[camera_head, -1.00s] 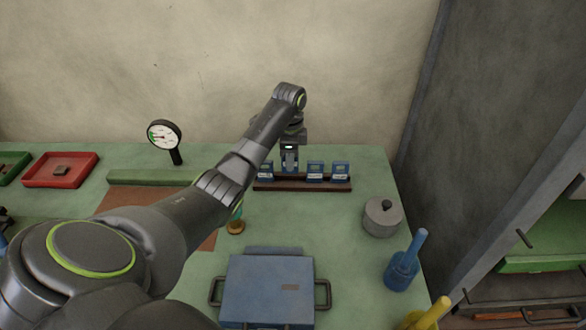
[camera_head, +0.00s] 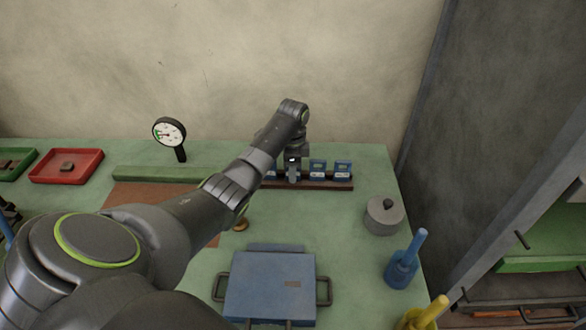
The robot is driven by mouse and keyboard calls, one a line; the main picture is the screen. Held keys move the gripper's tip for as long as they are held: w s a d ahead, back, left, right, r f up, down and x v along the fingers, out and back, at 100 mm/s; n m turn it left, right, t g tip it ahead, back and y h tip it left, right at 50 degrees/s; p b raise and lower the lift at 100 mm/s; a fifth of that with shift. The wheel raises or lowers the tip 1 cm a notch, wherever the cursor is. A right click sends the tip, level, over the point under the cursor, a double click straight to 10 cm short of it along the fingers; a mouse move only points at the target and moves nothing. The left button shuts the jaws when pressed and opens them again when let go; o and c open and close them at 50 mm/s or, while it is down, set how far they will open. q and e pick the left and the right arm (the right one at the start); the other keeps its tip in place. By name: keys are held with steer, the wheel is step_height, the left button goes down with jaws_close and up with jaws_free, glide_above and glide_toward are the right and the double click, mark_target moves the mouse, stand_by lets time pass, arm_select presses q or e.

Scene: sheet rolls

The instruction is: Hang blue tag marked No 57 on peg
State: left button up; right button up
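Small blue tags with pale labels stand in a dark brown rack (camera_head: 330,186) near the back of the green table. Two tags show right of my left gripper, one (camera_head: 317,170) close to it and one (camera_head: 343,170) further right. Part of another tag (camera_head: 270,172) shows left of it. My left gripper (camera_head: 293,180) points down at the rack between them and hides what is at its fingers. Its opening is too small to tell. The tag numbers are unreadable. Thin dark pegs (camera_head: 522,240) stick out at the cabinet on the right. My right gripper is not in view.
A grey lidded pot (camera_head: 383,216), a blue-handled tool (camera_head: 403,262) and a yellow one (camera_head: 428,313) stand right. A blue case (camera_head: 270,287) lies in front. A dial gauge (camera_head: 170,133) and red tray (camera_head: 66,166) are left. The wall closes off the back.

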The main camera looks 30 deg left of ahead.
arm_select(q)
steer(key=shift+f+b, duration=0.15)
steer(key=shift+b, duration=0.65)
steer(key=r, duration=0.5)
steer(key=r+b, duration=0.1)
steer(key=r, duration=0.2)
steer(key=shift+w+d+r, duration=0.1)
steer(key=shift+w+r, duration=0.05)
steer(key=shift+w, duration=0.25)
step_height(320, 180, up, 10)
steer(key=p, duration=0.8)
steer(key=shift+f, duration=0.25)
steer(key=shift+s+f, duration=0.1)
